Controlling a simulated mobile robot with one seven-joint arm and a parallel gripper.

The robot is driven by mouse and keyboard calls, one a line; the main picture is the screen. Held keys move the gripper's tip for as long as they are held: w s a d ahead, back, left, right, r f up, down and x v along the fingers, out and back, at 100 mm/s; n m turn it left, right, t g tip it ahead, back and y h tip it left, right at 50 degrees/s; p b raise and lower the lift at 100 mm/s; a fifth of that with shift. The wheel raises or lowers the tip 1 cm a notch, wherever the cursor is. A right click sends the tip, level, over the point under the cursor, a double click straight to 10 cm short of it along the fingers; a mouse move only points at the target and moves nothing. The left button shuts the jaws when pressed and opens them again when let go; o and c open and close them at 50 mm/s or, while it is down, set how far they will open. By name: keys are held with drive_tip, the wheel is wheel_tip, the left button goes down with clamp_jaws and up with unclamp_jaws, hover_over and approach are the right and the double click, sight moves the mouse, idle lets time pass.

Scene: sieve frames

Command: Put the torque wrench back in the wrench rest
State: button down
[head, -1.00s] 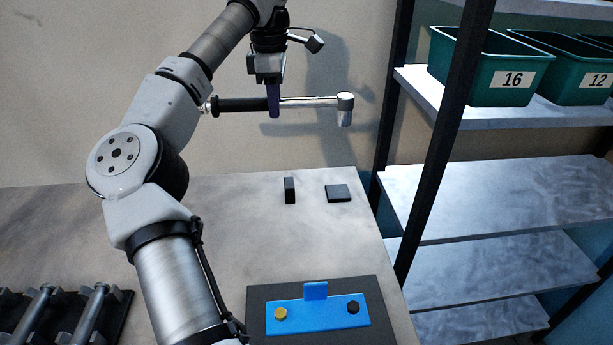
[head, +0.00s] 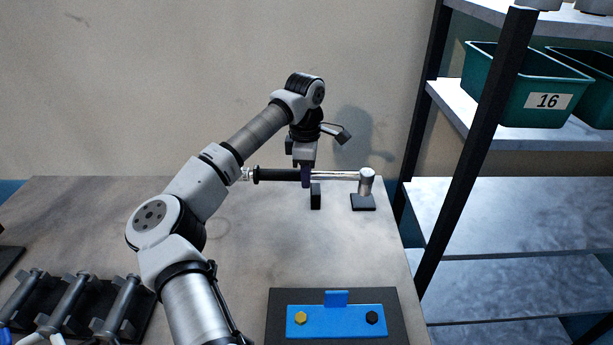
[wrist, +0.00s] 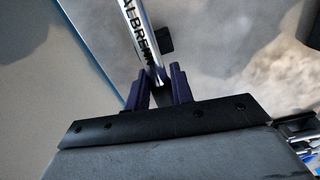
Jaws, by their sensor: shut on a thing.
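The torque wrench (head: 335,175) has a black handle and a silver shaft and head; it lies about level, handle to the left. My gripper (head: 306,182) is shut on it near where handle meets shaft. In the wrist view the lettered shaft (wrist: 140,30) runs between the purple fingers of my gripper (wrist: 158,85). The wrench rest is a black upright block (head: 316,198) and a flat black pad (head: 362,203) on the table. The shaft passes over or just behind the block, and the head is at the pad. I cannot tell whether they touch.
A blue plate with yellow and black bolts (head: 336,321) lies on a dark mat at the front. A dark rack with grey bars (head: 75,302) is at the front left. Metal shelving with a green bin (head: 520,90) stands at the right. The table's middle (head: 250,235) is clear.

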drive_tip(key=shift+f, duration=0.75)
drive_tip(key=shift+s+f+b, duration=0.15)
drive_tip(key=shift+f+b, duration=0.25)
drive_tip(key=shift+f, duration=0.2)
drive_tip(key=c, duration=1.2)
unclamp_jaws()
drive_tip(key=shift+s+f, duration=0.1)
wheel_tip(320, 180, up, 13)
drive_tip(key=b, duration=0.1)
drive_tip(key=shift+w+r, duration=0.2)
drive_tip(key=shift+w, duration=0.05)
